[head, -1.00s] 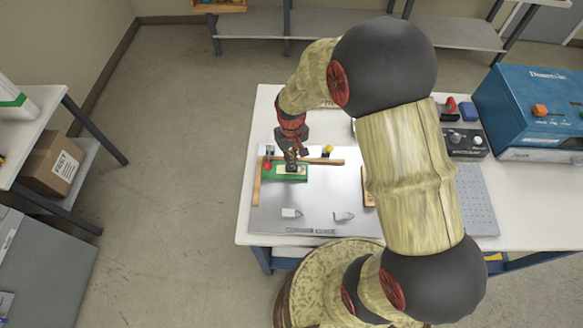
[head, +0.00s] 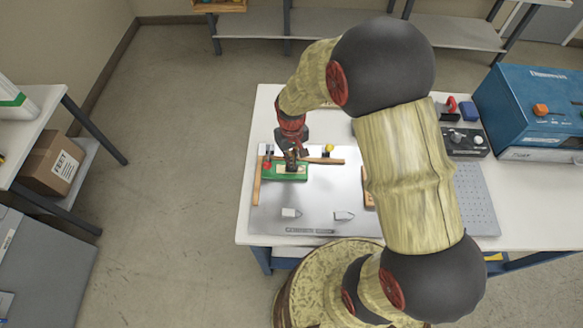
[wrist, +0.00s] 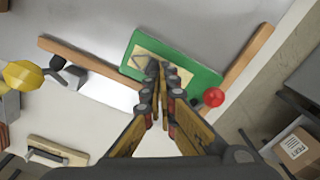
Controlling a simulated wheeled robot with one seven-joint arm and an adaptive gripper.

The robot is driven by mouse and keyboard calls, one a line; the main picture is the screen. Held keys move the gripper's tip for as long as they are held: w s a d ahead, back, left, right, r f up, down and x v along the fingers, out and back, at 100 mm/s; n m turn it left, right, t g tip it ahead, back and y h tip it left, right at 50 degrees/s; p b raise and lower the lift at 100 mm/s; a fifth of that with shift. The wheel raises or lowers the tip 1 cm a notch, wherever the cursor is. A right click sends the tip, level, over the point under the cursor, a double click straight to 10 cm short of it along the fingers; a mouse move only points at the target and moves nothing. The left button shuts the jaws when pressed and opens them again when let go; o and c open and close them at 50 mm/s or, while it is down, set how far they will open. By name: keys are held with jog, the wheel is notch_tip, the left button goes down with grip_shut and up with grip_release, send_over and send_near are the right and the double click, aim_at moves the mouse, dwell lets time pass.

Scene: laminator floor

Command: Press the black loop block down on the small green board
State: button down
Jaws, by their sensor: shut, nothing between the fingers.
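The small green board (head: 285,174) lies at the left of the metal plate on the table. It also shows in the wrist view (wrist: 203,76), with a pale cream patch (wrist: 143,52) on it. My gripper (wrist: 162,68) is shut, its fingertips together over the cream patch; in the head view my gripper (head: 291,164) is over the board's middle. I cannot make out the black loop block: dark shapes at the fingertips blend with my fingers, which cover that spot. Whether the fingertips touch anything is unclear.
Wooden strips border the plate (head: 310,195) behind and left of the board. A red knob (wrist: 214,97) stands at the board's edge, and a yellow knob (wrist: 22,74) lies farther off. Two small pale pieces lie on the plate in front. A blue machine (head: 530,110) stands at right.

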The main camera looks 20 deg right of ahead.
jog(key=shift+s+f+b, duration=0.1)
jog(key=shift+f+b, duration=0.25)
jog(key=shift+f, duration=0.45)
dwell(1.2)
jog(key=shift+r+p, duration=2.5)
jog(key=shift+r, duration=1.1)
jog(key=s+r+m+t+b, duration=0.1)
jog(key=s+r+t+b, duration=0.4)
jog(key=s+r, duration=1.3)
notch_tip(320, 180, up, 4)
jog(key=b, duration=0.4)
jog(key=shift+s+f+t, duration=0.15)
jog(key=shift+f+t, duration=0.05)
jog(key=shift+t, duration=0.1)
